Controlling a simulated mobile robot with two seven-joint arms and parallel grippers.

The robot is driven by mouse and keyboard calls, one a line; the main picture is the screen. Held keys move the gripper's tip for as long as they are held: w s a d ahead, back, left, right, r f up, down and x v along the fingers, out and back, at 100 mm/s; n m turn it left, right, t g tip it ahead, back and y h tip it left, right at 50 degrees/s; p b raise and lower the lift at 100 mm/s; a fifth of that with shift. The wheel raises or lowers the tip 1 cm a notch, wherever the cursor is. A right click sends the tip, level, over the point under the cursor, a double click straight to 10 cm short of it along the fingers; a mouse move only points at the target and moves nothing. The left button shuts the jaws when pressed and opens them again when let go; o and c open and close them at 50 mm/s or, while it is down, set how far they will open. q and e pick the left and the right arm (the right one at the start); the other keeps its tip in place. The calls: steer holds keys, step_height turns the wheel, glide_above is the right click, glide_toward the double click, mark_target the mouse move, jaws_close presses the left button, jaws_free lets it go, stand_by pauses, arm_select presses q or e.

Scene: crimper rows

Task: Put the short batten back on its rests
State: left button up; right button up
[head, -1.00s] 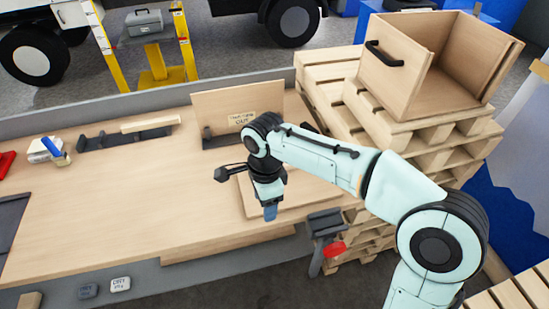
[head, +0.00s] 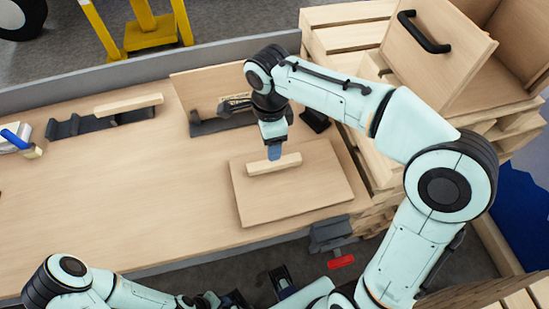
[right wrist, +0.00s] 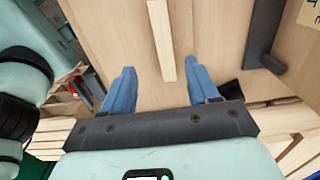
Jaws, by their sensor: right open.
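The short batten (head: 262,167), a pale wooden bar, lies on a flat square board (head: 310,195) at the right of the bench. My right gripper (head: 274,153) points down just above it with blue fingers. In the right wrist view the right gripper (right wrist: 159,66) is open, and the batten (right wrist: 161,38) runs between and beyond the fingertips, not gripped. Dark rests (head: 208,126) stand behind the board, partly hidden by my arm; a dark rest also shows in the wrist view (right wrist: 263,30). My left arm enters at the bottom left; its jaws are not clear.
Another pale batten (head: 128,104) lies on a dark rack (head: 90,124) at the left. An upright wooden panel (head: 205,88) stands behind the rests. Pallets with a wooden crate (head: 432,60) border the right side. The middle of the bench is clear.

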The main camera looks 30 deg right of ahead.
glide_above(270, 163)
steer(key=f, duration=0.5)
steer(key=shift+s+b, duration=0.3)
steer(key=shift+s, duration=0.1)
steer(key=shift+w+d+f, duration=0.1)
steer(key=shift+w+f, duration=0.1)
steer(key=shift+f, duration=1.3)
steer(key=shift+w+f, duration=0.2)
steer(key=shift+f, duration=1.25)
steer(key=shift+c, duration=0.3)
jaws_close()
